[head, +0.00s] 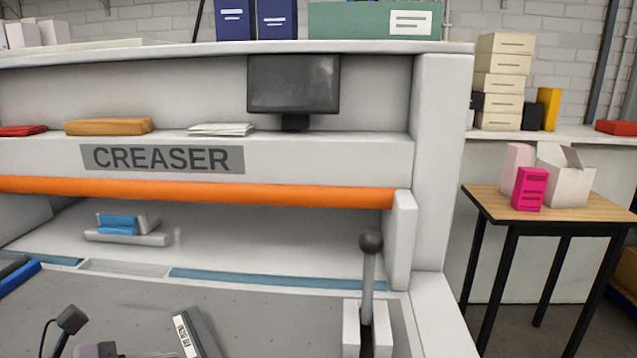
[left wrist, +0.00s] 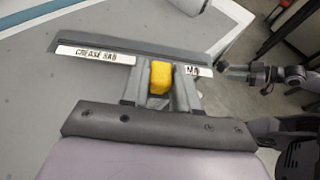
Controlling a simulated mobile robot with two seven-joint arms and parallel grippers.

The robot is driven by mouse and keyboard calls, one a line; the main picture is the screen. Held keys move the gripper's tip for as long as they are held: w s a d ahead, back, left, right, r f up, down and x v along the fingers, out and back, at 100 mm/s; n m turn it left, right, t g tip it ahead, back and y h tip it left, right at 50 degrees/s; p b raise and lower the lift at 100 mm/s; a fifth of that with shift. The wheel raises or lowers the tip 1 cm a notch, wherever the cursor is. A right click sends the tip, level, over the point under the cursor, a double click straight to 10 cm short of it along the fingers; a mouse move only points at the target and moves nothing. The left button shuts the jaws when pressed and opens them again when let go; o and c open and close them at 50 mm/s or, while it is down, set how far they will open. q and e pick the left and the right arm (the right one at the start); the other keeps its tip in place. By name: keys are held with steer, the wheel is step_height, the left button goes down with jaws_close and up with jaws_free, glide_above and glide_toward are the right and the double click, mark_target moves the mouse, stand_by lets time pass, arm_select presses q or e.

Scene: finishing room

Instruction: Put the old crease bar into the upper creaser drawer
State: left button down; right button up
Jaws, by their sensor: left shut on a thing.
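The crease bar (left wrist: 100,57) is a long grey bar with a white "CREASE BAR" label and a yellow block in its middle. In the left wrist view my left gripper (left wrist: 160,80) is shut on it, with a finger on each side of the yellow block. A grey labelled bar (head: 197,333), apparently the same one, shows at the bottom of the head view above the creaser (head: 330,172) bed. Part of my left wrist shows left of it; the fingers are out of that view.
The creaser's lever (head: 369,270) with a dark knob stands upright right of the bar. A blue-and-grey piece (head: 125,237) lies deeper under the orange rail (head: 270,193). A small wooden table (head: 483,200) with boxes stands at right. Open floor shows beyond the creaser's right side.

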arm_select(q)
steer(key=shift+s+d+f, duration=0.15)
steer(key=shift+s+f, duration=0.1)
steer(key=shift+f, duration=0.05)
steer(key=shift+d+f+n+t+y, duration=0.1)
steer(key=shift+d+n+t+y, duration=0.05)
steer(key=shift+n+t+y, duration=0.4)
steer(key=shift+d+f+n+t+y, duration=0.1)
steer(key=shift+n+t+y, duration=0.25)
steer(key=shift+n+t, duration=0.25)
steer(key=shift+a+r+n+t+y, duration=0.15)
steer(key=shift+n+t+y, duration=0.4)
steer(key=shift+n+y, duration=0.3)
steer(key=shift+a+r+n+t+y, duration=0.15)
steer(key=shift+a+n+t+y, duration=0.1)
steer(key=shift+n+t+y, duration=0.3)
steer(key=shift+d, duration=0.15)
